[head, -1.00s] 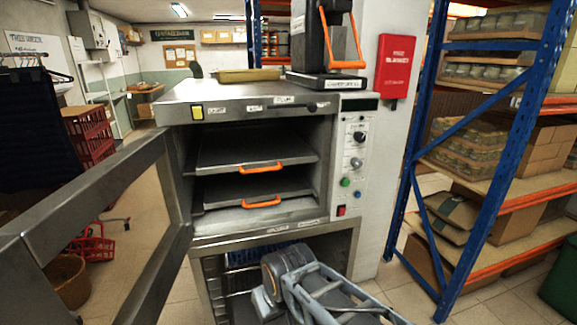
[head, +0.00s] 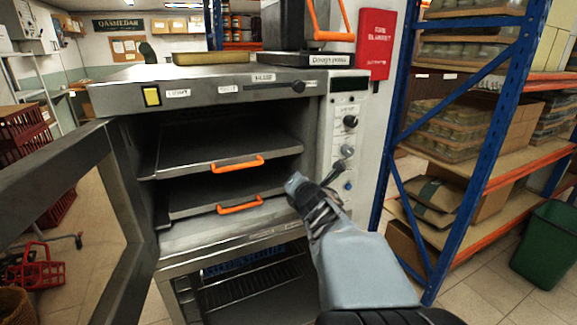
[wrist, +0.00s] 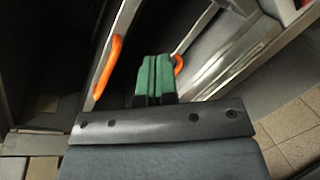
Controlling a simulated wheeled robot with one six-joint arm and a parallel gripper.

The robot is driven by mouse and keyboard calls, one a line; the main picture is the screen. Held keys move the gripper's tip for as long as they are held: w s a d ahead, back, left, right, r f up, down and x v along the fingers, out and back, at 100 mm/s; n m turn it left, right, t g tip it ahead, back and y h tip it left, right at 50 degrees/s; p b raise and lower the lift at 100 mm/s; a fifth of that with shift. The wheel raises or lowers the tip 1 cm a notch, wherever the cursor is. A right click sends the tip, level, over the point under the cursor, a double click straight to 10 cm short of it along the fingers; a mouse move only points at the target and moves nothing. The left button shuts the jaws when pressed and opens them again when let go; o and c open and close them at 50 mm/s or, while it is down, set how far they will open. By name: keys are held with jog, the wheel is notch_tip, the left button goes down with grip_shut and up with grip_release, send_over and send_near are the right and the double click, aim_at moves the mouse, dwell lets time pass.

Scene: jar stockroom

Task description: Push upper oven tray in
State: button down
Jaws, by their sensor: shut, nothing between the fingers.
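The oven (head: 215,92) stands ahead with its door (head: 60,215) swung open to the left. The upper oven tray (head: 205,150) is a dark sheet with an orange handle (head: 238,165); its front edge lies near the oven mouth. The lower tray (head: 200,195) sits below it with its own orange handle (head: 240,205). In the wrist view two orange handles show, one at left (wrist: 108,66) and one partly behind the fingers. My gripper (wrist: 153,75) has green finger pads pressed together, with nothing between them. In the head view my gripper (head: 298,188) is at the right side of the oven opening, apart from the upper handle.
The control panel (head: 346,145) with knobs is just right of the opening. A blue-framed shelf rack (head: 470,110) stands at right, with a green bin (head: 548,245) by it. A red basket (head: 38,270) lies on the floor at left.

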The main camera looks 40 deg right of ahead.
jog(key=d+n+t+y, duration=0.1)
jog(key=d+n+t, duration=0.15)
jog(key=n, duration=0.35)
jog(key=n+y+p, duration=0.2)
jog(key=n, duration=0.3)
send_near(285, 154)
jog(key=w, duration=0.2)
jog(key=w+d, duration=0.1)
jog(key=w, duration=0.4)
jog(key=shift+w+d+f, duration=0.15)
jog(key=shift+w+f, duration=0.05)
